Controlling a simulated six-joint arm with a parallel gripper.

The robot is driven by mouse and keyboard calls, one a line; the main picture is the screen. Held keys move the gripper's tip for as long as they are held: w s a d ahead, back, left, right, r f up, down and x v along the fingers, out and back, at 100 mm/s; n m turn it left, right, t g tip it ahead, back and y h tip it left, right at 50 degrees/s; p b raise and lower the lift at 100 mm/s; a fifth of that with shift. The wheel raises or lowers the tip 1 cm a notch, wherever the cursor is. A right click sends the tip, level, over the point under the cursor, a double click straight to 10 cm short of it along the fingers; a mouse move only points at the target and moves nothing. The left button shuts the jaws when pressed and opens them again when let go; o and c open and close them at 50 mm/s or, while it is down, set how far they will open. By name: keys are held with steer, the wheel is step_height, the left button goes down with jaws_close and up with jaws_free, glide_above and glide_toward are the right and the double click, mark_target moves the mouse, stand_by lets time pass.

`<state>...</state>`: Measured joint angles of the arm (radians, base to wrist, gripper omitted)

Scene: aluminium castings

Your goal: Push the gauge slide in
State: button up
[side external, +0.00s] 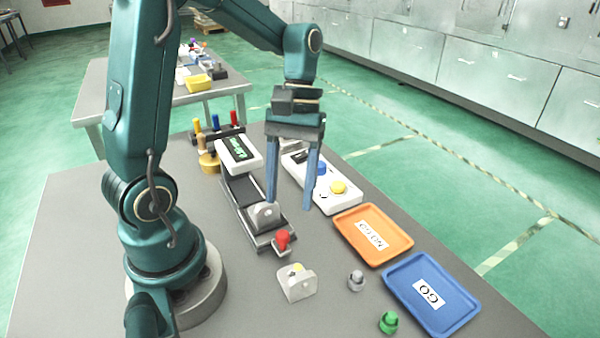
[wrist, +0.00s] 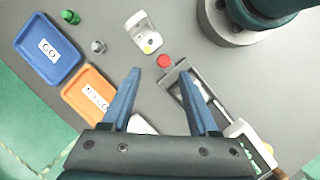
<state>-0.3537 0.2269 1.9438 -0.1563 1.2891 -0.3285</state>
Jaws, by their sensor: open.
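The gauge (side external: 262,208) is a long dark rail with a digital display (side external: 238,153) at its far end. A red knob (side external: 283,238) sits at its near end, apparently on the slide; the knob also shows in the wrist view (wrist: 164,61). A light grey casting (side external: 265,214) sits in the gauge just behind the knob. My gripper (side external: 289,205) is open and empty, fingers pointing down, above the gauge's near end. In the wrist view its fingertips (wrist: 160,72) appear either side of the knob's line. I cannot tell their exact height. How far the slide is out is unclear.
Another casting (side external: 297,283) stands on the table in front. An orange NO GO tray (side external: 345,246) and a blue GO tray (side external: 457,330) lie right. Grey (side external: 356,281) and green (side external: 389,322) pieces stand nearby. A white button box (side external: 340,200) lies right of the gauge.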

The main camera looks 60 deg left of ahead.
mark_target(283, 232)
steer(key=shift+a+x, duration=0.15)
steer(key=shift+x, duration=1.35)
steer(key=shift+a+x, duration=0.2)
steer(key=shift+x, duration=1.35)
jaws_close()
